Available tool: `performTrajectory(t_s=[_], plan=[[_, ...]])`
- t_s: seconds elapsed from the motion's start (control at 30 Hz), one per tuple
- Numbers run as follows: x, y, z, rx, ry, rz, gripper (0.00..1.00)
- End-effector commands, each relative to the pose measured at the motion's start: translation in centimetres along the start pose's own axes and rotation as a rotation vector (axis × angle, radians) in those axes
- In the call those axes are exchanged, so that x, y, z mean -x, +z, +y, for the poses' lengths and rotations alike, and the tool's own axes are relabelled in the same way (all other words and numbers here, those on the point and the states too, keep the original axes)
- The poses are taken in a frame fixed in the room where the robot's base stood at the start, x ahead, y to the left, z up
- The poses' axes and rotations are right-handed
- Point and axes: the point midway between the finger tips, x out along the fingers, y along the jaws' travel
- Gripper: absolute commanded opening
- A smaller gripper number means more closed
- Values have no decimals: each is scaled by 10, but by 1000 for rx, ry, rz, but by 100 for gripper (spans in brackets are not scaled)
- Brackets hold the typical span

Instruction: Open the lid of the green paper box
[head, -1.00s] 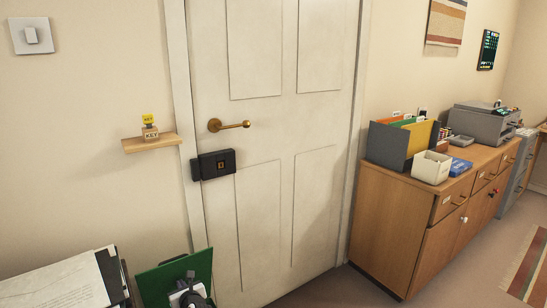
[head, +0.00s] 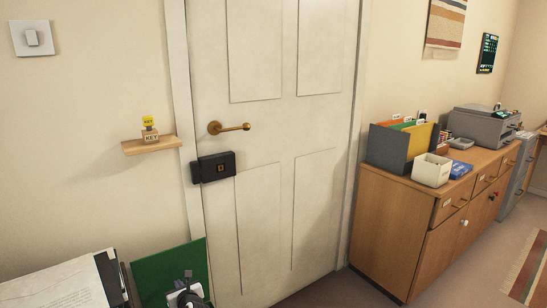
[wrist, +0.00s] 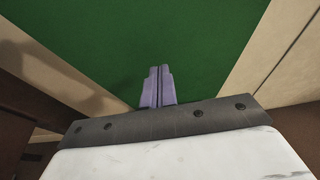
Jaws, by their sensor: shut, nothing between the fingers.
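The green panel (head: 165,272), which looks like the lid of the green paper box, stands raised at the bottom of the head view, in front of the wall and door frame. The rest of the box is out of the frame. My gripper (head: 188,274) is at the panel's lower right, in front of its face. In the wrist view the green surface (wrist: 205,45) fills the upper middle. My gripper's two pale fingers (wrist: 158,72) are together there, with nothing between them, pointing at the green surface. I cannot tell whether they touch it.
A stack of papers (head: 60,287) with a dark edge lies left of the panel. A small wooden shelf (head: 150,146) with blocks is on the wall above. The white door (head: 270,130) with a black lock box (head: 214,167) is behind. A wooden cabinet (head: 395,230) stands right.

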Motion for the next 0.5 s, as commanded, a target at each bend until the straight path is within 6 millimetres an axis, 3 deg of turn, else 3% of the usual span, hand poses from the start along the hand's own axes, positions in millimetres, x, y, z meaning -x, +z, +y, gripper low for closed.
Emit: performTrajectory(t_s=[0.5], plan=[[51, -13, 0, 0, 0, 1, 0]])
